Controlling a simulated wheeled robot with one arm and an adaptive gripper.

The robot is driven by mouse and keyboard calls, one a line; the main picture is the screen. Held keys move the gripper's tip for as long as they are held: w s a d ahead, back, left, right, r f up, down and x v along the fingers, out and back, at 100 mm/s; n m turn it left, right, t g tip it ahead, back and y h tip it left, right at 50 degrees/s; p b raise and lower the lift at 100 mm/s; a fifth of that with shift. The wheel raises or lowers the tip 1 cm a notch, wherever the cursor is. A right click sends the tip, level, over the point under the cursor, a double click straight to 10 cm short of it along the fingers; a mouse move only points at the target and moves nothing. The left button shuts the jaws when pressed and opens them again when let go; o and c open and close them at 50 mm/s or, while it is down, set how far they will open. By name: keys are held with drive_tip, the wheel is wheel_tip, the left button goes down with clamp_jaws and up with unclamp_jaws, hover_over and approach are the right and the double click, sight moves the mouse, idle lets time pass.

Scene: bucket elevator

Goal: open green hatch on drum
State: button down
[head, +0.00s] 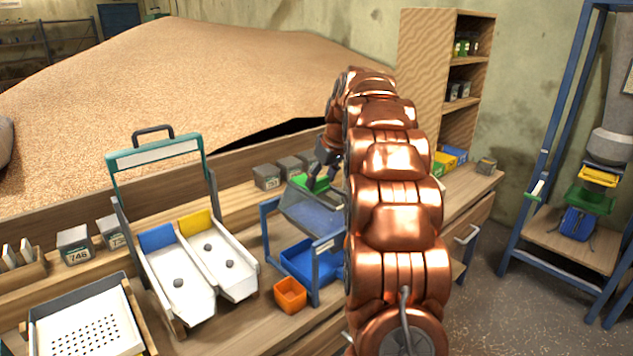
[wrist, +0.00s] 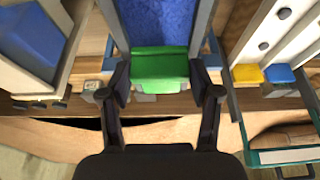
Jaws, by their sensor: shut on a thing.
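The drum (head: 310,212) is a grey-blue body in a blue frame on the workbench, left of my arm. Its green hatch (head: 313,184) shows at the top of it, partly covered by my fingers. In the wrist view the green hatch (wrist: 160,68) lies between my two dark fingers, at the end of the blue drum face (wrist: 158,22). My gripper (wrist: 160,80) is shut on the green hatch, one finger at each side. In the head view my gripper (head: 322,168) reaches the hatch from above. I cannot tell whether the hatch is ajar.
A blue bin (head: 305,262) sits under the drum, and an orange cup (head: 290,294) stands in front. White chutes (head: 190,265) with blue and yellow flaps stand to the left. Small grey boxes (head: 267,177) line the bench's back. A grain heap (head: 170,90) lies behind.

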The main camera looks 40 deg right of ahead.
drive_tip(key=shift+c, duration=1.1)
unclamp_jaws()
drive_tip(key=v, duration=1.2)
